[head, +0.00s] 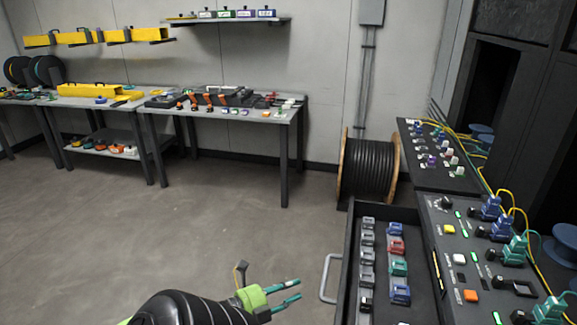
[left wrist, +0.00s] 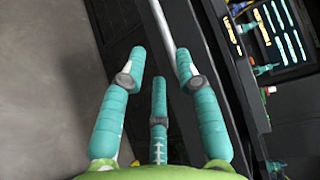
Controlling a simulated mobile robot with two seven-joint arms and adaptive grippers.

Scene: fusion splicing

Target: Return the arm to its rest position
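My left gripper (head: 290,290) shows at the bottom middle of the head view, low over the floor and left of the open drawer. It has a green body and teal fingers. In the left wrist view its fingers (left wrist: 160,75) are spread apart with nothing between them. The drawer's light handle (head: 327,278) is a little to the right of the fingertips in the head view, and a light bar passes behind the fingers in the left wrist view. They look apart, but the exact gap is hard to tell. My right gripper is not in view.
The open drawer (head: 352,235) holds grey, blue, red and green connectors. The splicing console (head: 455,255) with cables and plugs stands to its right. A black cable spool (head: 368,170) stands behind. Workbenches (head: 215,113) line the back wall. The floor (head: 150,215) between is clear.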

